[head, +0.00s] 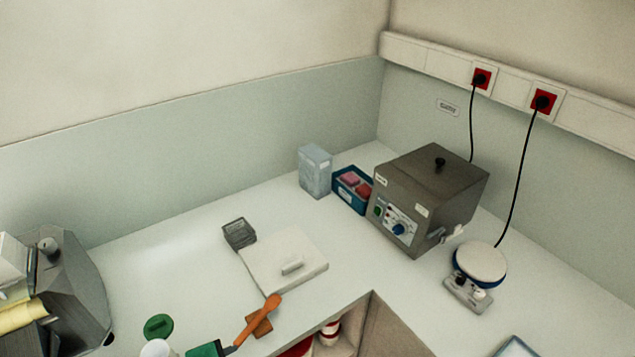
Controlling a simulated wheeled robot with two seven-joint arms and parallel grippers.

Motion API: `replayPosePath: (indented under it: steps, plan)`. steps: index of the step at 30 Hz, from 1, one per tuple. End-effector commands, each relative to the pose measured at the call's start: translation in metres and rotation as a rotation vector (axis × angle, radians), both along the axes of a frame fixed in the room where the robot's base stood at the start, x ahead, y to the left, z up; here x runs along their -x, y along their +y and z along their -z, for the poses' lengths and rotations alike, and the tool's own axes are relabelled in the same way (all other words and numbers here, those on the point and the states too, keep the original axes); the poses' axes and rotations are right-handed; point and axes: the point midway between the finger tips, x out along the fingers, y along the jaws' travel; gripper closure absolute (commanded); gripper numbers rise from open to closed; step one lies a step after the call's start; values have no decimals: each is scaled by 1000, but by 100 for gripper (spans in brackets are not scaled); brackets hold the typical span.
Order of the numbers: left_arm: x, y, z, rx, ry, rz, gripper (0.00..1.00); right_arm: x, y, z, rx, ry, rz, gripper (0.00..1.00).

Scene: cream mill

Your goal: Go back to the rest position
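Neither of my grippers shows in the head view, and no part of my arms can be made out for sure. The view looks down on a white corner counter (150,262). A white square slab (270,252) with a small white bar on it lies near the middle. Next to its back left corner is a small grey box (239,233). An orange-handled tool (258,320) lies at the front edge.
A grey heating box (425,200) and a round-topped device (480,265) stand at right, with black cords rising to red sockets. A blue bin (352,190) and a pale carton (315,171) stand behind. A grey angular machine (70,290) fills the left. Open shelving lies below the front edge.

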Motion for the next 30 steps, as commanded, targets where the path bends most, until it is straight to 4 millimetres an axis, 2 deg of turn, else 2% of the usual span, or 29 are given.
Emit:
replayPosePath:
  steps: [3, 13, 15, 20, 23, 26, 30]
  plan:
    - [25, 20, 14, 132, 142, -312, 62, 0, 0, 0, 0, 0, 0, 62]
    - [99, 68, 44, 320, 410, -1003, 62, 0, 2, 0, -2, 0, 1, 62]
    - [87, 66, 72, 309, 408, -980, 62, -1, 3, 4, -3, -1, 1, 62]
    - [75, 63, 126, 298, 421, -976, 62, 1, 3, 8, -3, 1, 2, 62]
    - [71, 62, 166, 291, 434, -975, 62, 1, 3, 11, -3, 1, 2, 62]
    - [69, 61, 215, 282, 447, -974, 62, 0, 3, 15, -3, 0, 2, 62]
    - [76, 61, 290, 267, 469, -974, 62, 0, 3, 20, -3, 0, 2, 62]
